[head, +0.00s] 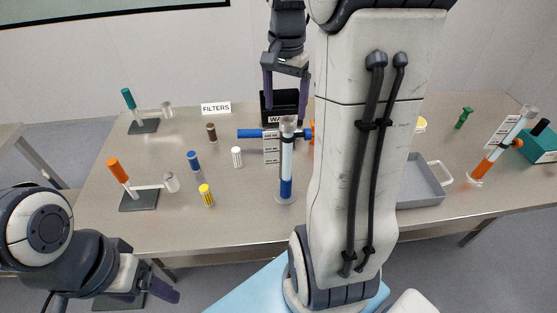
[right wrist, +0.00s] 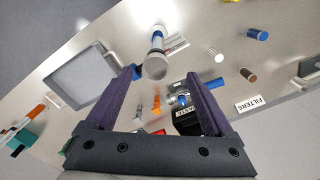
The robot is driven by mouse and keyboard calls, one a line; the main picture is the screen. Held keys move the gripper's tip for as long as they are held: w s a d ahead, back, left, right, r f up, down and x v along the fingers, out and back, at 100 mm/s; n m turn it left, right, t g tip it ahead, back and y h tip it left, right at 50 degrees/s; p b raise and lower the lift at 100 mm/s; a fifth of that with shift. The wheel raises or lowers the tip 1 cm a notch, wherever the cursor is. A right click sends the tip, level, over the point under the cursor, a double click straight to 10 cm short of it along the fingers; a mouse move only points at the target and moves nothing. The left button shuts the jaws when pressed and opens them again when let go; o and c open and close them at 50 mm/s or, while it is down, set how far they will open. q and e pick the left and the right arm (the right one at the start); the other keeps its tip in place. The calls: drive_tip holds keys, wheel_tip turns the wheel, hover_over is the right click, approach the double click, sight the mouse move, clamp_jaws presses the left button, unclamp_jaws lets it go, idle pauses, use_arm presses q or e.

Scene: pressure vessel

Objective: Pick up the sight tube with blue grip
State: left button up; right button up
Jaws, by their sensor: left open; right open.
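The sight tube with blue grip (head: 286,187) stands upright on the table in the head view, with a clear upper part and a blue lower part. In the right wrist view the tube (right wrist: 156,62) is seen from its end, just beyond and between my fingertips, not gripped. My right gripper (head: 285,104) is open and empty, above and behind the tube in the head view; its fingers (right wrist: 161,76) frame the tube in the wrist view. My left gripper (head: 152,293) is open and empty at the lower left, in front of the table.
A black waste bin (head: 283,104) stands behind the tube. Small filters, including a white one (head: 237,156), stand to the left. A grey tray (head: 420,184) and an orange-grip tube (head: 484,168) are right. My right arm hides the table's middle.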

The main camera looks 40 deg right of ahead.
sight(289, 125)
drive_tip(key=shift+m, duration=0.3)
drive_tip(key=f, duration=0.2)
drive_tip(key=d+f, duration=0.1)
drive_tip(key=f, duration=0.1)
drive_tip(key=shift+s+d+f+p, duration=0.15)
drive_tip(key=shift+f+p, duration=0.15)
drive_tip(key=shift+p, duration=0.1)
drive_tip(key=shift+f+p, duration=0.4)
drive_tip(key=shift+f, duration=0.2)
drive_tip(key=f, duration=0.2)
drive_tip(key=f+p, duration=0.1)
drive_tip(key=shift+a+f, duration=0.25)
drive_tip(key=shift+f, duration=0.45)
drive_tip(key=shift+c, duration=0.4)
clamp_jaws()
